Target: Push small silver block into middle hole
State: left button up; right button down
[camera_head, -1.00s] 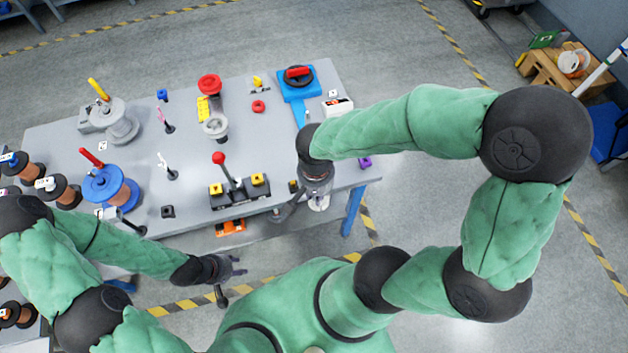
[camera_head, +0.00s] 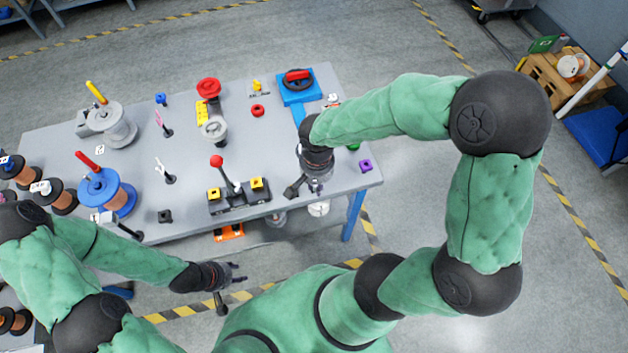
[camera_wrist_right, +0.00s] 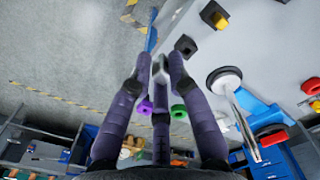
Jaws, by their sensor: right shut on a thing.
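My right gripper (camera_head: 316,188) is over the front right part of the table. In the right wrist view its fingers (camera_wrist_right: 158,68) are shut on a small silver block (camera_wrist_right: 160,68), whose face shows between the fingertips. A black fixture (camera_head: 238,201) with a red-knobbed lever and yellow blocks stands to the left of this gripper. Its end with a yellow block (camera_wrist_right: 216,18) shows in the wrist view, beside a separate small black block (camera_wrist_right: 186,45). I cannot make out the middle hole. My left gripper (camera_head: 240,273) is open and empty, in front of the table.
A blue stand with a black ring (camera_head: 297,88) is at the back right. A purple piece (camera_head: 366,166) lies near the right edge. Spools, including a blue one (camera_head: 101,188), stand at the left. An orange item (camera_head: 229,231) is below the front edge.

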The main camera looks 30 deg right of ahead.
jog(key=w+d+f, duration=0.1)
jog(key=w+f, duration=0.1)
jog(key=w+f+b, duration=0.1)
jog(key=f, duration=0.1)
jog(key=w+d+f+b, duration=0.1)
jog(key=w+f, duration=0.1)
jog(key=shift+w+d, duration=0.3)
jog(key=shift+w, duration=0.05)
jog(key=f, duration=0.1)
jog(key=f+b, duration=0.1)
jog(key=f, duration=0.1)
jog(key=shift+w+d+f, duration=0.1)
jog(key=shift+w+f, duration=0.15)
jog(key=c, duration=1.2)
grip_release()
jog(key=shift+r, duration=0.1)
jog(key=shift+f, duration=0.2)
jog(key=r+p, duration=0.1)
jog(key=r, duration=0.2)
jog(key=r+p, duration=0.1)
jog(key=r, duration=0.3)
jog(key=r+p, duration=0.1)
jog(key=r, duration=0.2)
jog(key=shift+s+r+p, duration=0.3)
jog(key=shift+s+r, duration=0.05)
jog(key=shift+r, duration=0.05)
